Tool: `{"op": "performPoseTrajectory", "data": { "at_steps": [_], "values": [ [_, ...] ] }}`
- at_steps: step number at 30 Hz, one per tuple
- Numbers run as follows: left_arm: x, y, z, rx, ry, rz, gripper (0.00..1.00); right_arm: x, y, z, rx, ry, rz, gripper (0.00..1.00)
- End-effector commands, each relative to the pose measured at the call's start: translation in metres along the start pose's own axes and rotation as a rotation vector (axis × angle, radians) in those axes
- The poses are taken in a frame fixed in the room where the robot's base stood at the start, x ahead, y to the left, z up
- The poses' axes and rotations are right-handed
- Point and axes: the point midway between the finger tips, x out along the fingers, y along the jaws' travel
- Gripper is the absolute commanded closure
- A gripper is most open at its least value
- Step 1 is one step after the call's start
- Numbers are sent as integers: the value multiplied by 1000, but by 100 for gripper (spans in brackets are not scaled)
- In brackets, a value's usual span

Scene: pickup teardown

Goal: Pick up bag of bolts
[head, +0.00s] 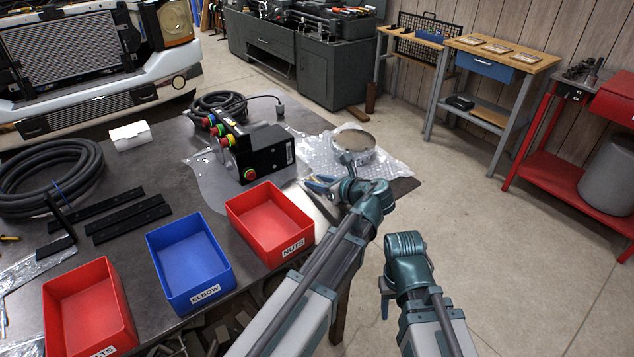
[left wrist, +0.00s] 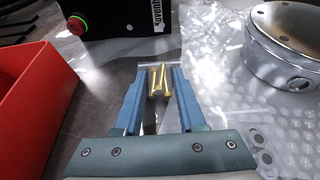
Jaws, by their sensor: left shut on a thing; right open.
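The bag of bolts (left wrist: 158,82) shows in the left wrist view as brass-coloured bolts in clear plastic, between the two blue fingers of my left gripper (left wrist: 157,92). The gripper is shut on it, low over the dark table top. In the head view my left gripper (head: 322,186) is at the table's right part, just behind the red NUTS bin (head: 270,222); the bag is mostly hidden there. My right gripper (head: 386,298) is open and empty, off the table's right side above the floor; its fingers are only partly visible.
A black control box (head: 265,152) with coloured buttons stands behind the bins. A round metal part (head: 353,142) lies on bubble wrap to the right. A blue ELBOW bin (head: 190,262) and another red bin (head: 88,305) stand left. Coiled black hose (head: 45,175) lies far left.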

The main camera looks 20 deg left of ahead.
Motion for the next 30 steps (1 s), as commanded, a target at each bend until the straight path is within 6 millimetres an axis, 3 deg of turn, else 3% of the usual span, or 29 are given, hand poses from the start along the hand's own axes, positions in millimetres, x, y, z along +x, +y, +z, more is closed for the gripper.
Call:
{"op": "performPoseTrajectory", "data": {
  "at_steps": [8,21,30],
  "values": [
    [-10,0,25,0,0,0,100,-27,3,2,0,0,0,50],
    [-35,0,85,0,0,0,100,-92,9,5,0,0,0,50],
    [-38,0,91,0,0,0,100,-98,9,6,0,0,0,50]
  ]
}}
